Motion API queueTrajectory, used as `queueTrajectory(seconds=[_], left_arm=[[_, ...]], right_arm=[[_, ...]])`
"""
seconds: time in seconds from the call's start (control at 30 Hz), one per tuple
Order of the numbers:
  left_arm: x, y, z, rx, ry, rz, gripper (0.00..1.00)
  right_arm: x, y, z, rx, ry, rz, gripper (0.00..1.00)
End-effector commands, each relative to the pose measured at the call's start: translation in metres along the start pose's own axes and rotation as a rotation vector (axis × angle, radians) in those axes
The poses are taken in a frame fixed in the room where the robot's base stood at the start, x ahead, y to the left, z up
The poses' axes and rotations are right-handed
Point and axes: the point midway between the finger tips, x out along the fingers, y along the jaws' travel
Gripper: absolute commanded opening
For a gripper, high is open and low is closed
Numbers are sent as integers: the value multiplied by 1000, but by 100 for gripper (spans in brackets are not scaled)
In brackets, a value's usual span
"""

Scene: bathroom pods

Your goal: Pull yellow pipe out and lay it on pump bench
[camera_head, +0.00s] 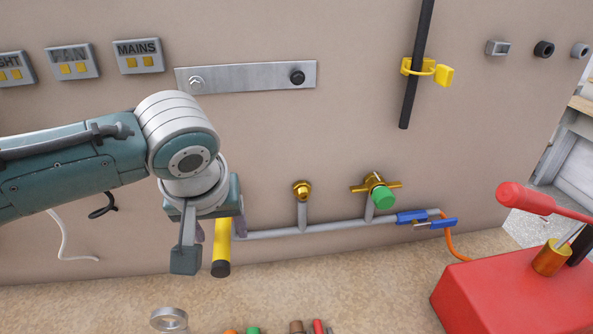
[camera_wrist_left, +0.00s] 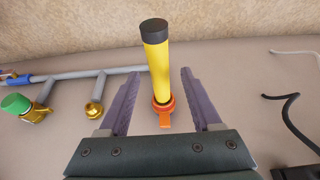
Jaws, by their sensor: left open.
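The yellow pipe (camera_head: 222,248) with a black end cap sticks out from the wall, just above the bench, in the head view. In the left wrist view the yellow pipe (camera_wrist_left: 157,68) stands between the two open fingers of my left gripper (camera_wrist_left: 158,95), with a gap on each side. An orange collar (camera_wrist_left: 164,107) is around its base at the wall. In the head view my left gripper (camera_head: 206,238) is beside the pipe and partly covers it. The speckled tan bench (camera_head: 330,285) runs along the foot of the wall. My right gripper is not in view.
A red pump (camera_head: 515,295) with a red lever is at the right of the bench. A grey pipe run (camera_head: 300,231) with a green-capped valve (camera_head: 381,196) and blue-handled valve (camera_head: 425,219) is along the wall. A metal ring (camera_head: 169,319) and several small fittings lie at the front edge.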

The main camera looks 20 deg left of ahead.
Motion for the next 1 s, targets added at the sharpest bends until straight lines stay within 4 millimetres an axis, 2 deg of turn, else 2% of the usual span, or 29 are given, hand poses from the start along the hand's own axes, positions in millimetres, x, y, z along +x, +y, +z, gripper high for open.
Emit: queueTrajectory(seconds=[0.37, 0.9, 1.0], left_arm=[[6, 0, 0, 0, 0, 0, 65], [6, 0, 0, 0, 0, 0, 4], [6, 0, 0, 0, 0, 0, 0]], right_arm=[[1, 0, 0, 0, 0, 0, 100], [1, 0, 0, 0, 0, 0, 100], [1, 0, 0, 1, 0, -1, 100]])
